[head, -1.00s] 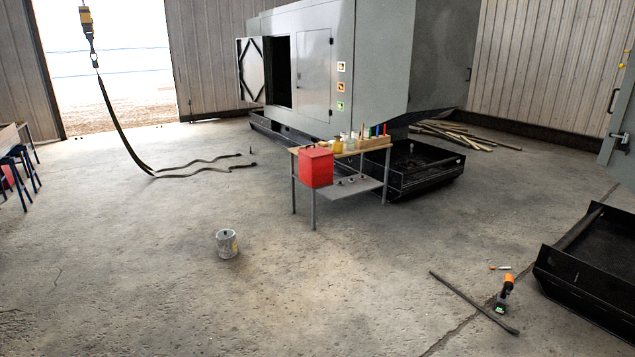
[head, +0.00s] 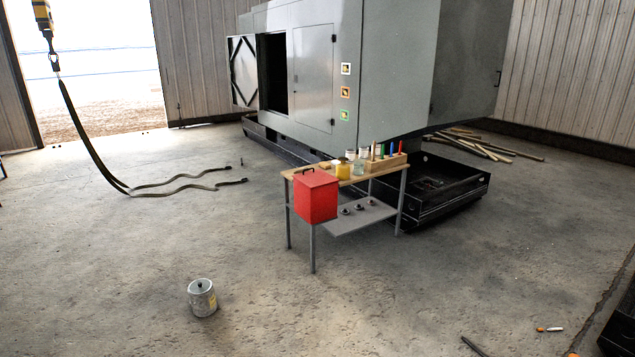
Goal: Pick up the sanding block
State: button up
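I cannot make out a sanding block for certain in the head view. The small workbench (head: 305,173) stands in the middle, with several small items on its wooden top that are too small to name surely. They include a yellow item (head: 342,172), glass jars (head: 358,168) and a wooden holder (head: 391,163) with coloured upright pieces. Several small dark pieces (head: 346,210) lie on the lower shelf. My gripper is not in view.
A strap (head: 100,172) hangs from a hoist hook and trails on the floor. The large grey enclosure (head: 395,80) stands behind the bench. Small orange and white pieces (head: 549,329) lie front right. Floor before the bench is clear.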

aim_at(324, 165)
jog(key=i, duration=2.4)
jog(key=i+l+u, duration=0.1)
jog(key=i, duration=1.15)
